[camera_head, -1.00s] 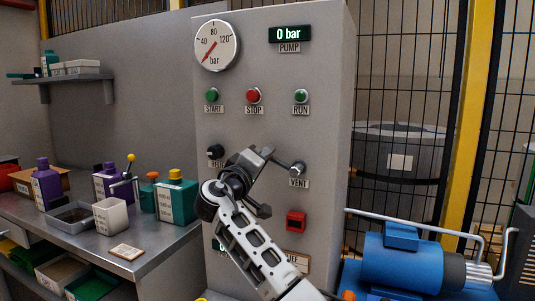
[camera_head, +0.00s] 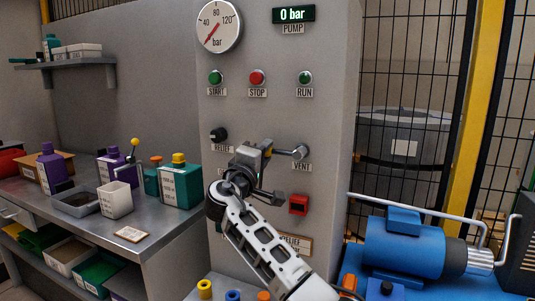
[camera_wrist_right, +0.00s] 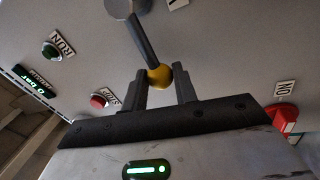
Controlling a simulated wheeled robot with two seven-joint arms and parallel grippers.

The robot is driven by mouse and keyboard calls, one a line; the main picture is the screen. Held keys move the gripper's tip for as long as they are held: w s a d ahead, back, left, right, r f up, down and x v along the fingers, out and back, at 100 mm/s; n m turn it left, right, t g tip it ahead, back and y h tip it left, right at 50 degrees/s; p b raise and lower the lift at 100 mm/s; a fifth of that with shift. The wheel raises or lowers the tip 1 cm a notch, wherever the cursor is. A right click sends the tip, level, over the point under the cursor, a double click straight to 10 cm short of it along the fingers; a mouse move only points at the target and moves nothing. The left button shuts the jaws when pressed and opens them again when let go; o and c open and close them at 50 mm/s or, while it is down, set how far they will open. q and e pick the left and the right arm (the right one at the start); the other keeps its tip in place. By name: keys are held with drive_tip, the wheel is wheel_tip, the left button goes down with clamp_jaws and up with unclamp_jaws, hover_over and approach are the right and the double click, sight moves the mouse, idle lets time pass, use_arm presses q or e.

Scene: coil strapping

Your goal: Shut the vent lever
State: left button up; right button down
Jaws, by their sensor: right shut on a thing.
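The vent lever (camera_head: 284,152) sits above the VENT label on the grey panel. Its round pivot is at its right end, and the lever points left, close to level. My right gripper (camera_head: 264,149) is at its free end and hides the knob in the head view. In the right wrist view the dark lever (camera_wrist_right: 144,42) ends in a yellow ball knob (camera_wrist_right: 160,76). The two fingers of my right gripper (camera_wrist_right: 162,88) stand on either side of this knob, shut on it. My left gripper is not in view.
On the panel (camera_head: 335,120) are START, STOP and RUN buttons, a black RELIEF knob (camera_head: 218,135) and a red switch (camera_head: 298,204) below the vent lever. A blue pump (camera_head: 403,247) stands right.

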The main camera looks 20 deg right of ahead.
drive_tip(key=shift+f, duration=0.15)
drive_tip(key=c, duration=1.1)
unclamp_jaws()
drive_tip(key=shift+a, duration=0.1)
drive_tip(key=b+v, duration=0.3)
drive_tip(key=v, duration=1.3)
drive_tip(key=s+f+n+y, duration=0.15)
drive_tip(key=f+y, duration=0.25)
drive_tip(key=f, duration=0.6)
drive_tip(key=s+f+g+y, duration=0.15)
drive_tip(key=f+y, duration=0.25)
drive_tip(key=f, duration=0.6)
drive_tip(key=s+f+n+t+y, duration=0.1)
drive_tip(key=s+f+y, duration=0.25)
drive_tip(key=f, duration=0.65)
drive_tip(key=s+a+f+m+g+y, duration=0.1)
drive_tip(key=s+f+m+y, duration=0.2)
drive_tip(key=s, duration=0.7)
drive_tip(key=s+a+f+m+g+y, duration=0.1)
drive_tip(key=s+f+m+y, duration=0.2)
drive_tip(key=s+f, duration=0.3)
drive_tip(key=s, duration=0.4)
drive_tip(key=shift+a+f+m+y, duration=0.2)
drive_tip(key=shift+f+m+y, duration=0.1)
drive_tip(key=shift+m+y, duration=0.05)
